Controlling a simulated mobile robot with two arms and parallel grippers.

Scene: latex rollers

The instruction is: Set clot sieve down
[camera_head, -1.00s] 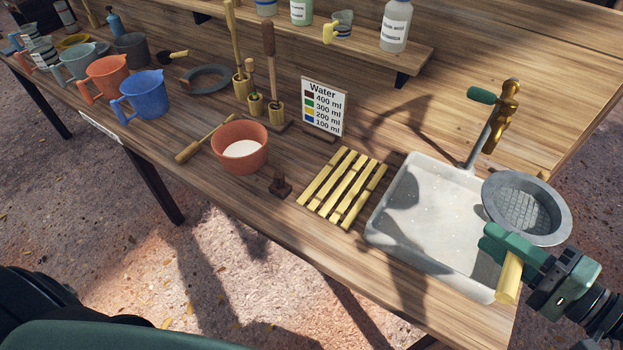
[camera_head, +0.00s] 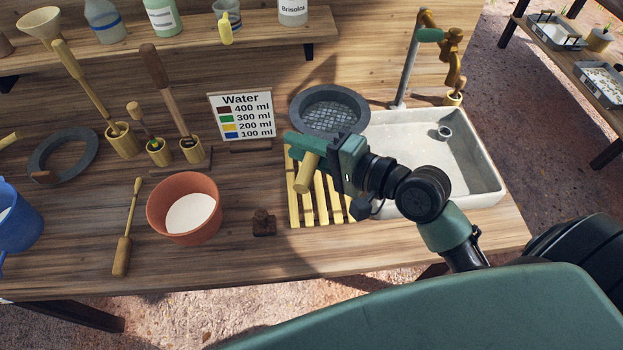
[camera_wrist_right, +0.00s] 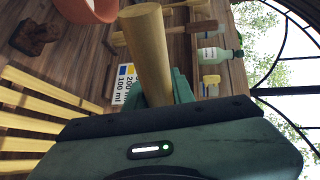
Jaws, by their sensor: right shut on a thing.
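The clot sieve (camera_head: 329,112) is a round grey pan with a mesh bottom and a pale wooden handle (camera_head: 307,172). My right gripper (camera_head: 309,155) is shut on that handle, which also shows close up in the right wrist view (camera_wrist_right: 148,50). The sieve's pan is at the back end of the yellow slatted rack (camera_head: 308,213), left of the sink. The gripper and handle are over the rack, partly covering it. I cannot tell whether the sieve touches the rack or hangs just above it. My left gripper is out of view.
The white sink (camera_head: 480,160) with a brass tap (camera_head: 453,50) is right of the rack. The water sign (camera_head: 241,115) stands at back left. A small brown stamp-like block (camera_head: 263,224) and a terracotta bowl (camera_head: 184,197) are to the left. A shelf (camera_head: 180,50) runs behind.

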